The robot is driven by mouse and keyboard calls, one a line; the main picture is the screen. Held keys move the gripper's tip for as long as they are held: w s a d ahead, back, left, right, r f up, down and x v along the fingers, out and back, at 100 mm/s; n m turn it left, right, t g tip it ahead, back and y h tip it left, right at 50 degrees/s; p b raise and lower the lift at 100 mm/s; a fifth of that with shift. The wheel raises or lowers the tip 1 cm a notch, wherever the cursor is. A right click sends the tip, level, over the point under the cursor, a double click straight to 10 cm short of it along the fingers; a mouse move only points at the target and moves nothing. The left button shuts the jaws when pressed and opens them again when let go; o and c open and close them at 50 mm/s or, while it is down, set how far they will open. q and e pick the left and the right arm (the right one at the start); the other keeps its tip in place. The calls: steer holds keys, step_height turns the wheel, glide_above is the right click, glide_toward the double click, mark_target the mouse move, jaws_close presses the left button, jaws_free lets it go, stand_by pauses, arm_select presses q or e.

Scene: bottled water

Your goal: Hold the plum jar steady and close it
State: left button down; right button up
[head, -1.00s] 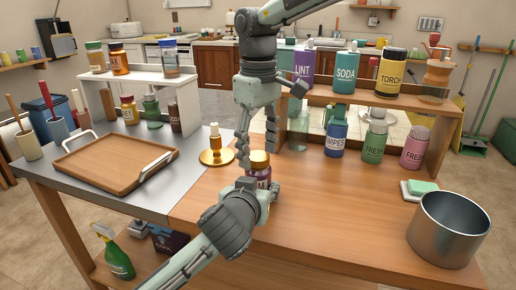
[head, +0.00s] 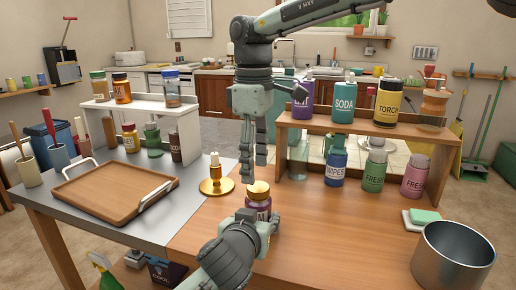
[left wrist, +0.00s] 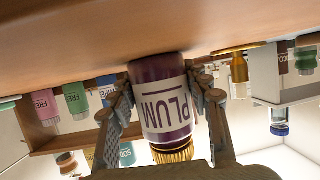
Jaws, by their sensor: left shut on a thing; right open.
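The plum jar (head: 259,208) is a small purple jar with a gold lid (head: 258,189) on top. It stands upright at the wooden counter's near left part. My left gripper (head: 260,222) is shut around the jar's body from the near side. In the left wrist view the jar (left wrist: 160,85) appears upside down between the two fingers (left wrist: 165,95), its PLUM label and ribbed gold lid (left wrist: 174,153) showing. My right gripper (head: 253,172) points down, open, with its fingers just above and behind the lid; whether they touch it I cannot tell.
A brass candle holder (head: 216,186) stands close to the left of the jar. A wooden tray (head: 110,190) lies farther left. A shelf (head: 340,128) with bottles stands behind at right. A metal pot (head: 453,256) and a green sponge (head: 425,215) are at the right. The counter's middle is clear.

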mark_target(258, 186)
steer(key=n, duration=0.5)
steer(key=shift+s+a+f+n, duration=0.1)
steer(key=shift+s+a+n, duration=0.25)
steer(key=shift+a+n, duration=0.05)
steer(key=n, duration=0.3)
steer(key=shift+s+a, duration=0.15)
steer(key=n, duration=0.5)
steer(key=shift+s+a, duration=0.1)
steer(key=shift+a, duration=0.1)
steer(key=n, duration=0.7)
steer(key=r+n, duration=0.1)
steer(key=n, duration=0.6)
steer(key=r+n, duration=0.1)
steer(key=n, duration=0.6)
steer(key=shift+w+d+r+n, duration=0.2)
steer(key=shift+w+d+n, duration=0.1)
steer(key=shift+n, duration=0.1)
steer(key=n, duration=0.4)
steer(key=shift+w+d+r+n, duration=0.25)
steer(key=shift+d+r+n, duration=0.05)
steer(key=shift+d+n, duration=0.1)
steer(key=n, duration=0.4)
steer(key=shift+w+d+r+n, duration=0.3)
steer(key=shift+d, duration=0.1)
steer(key=shift+f, duration=4)
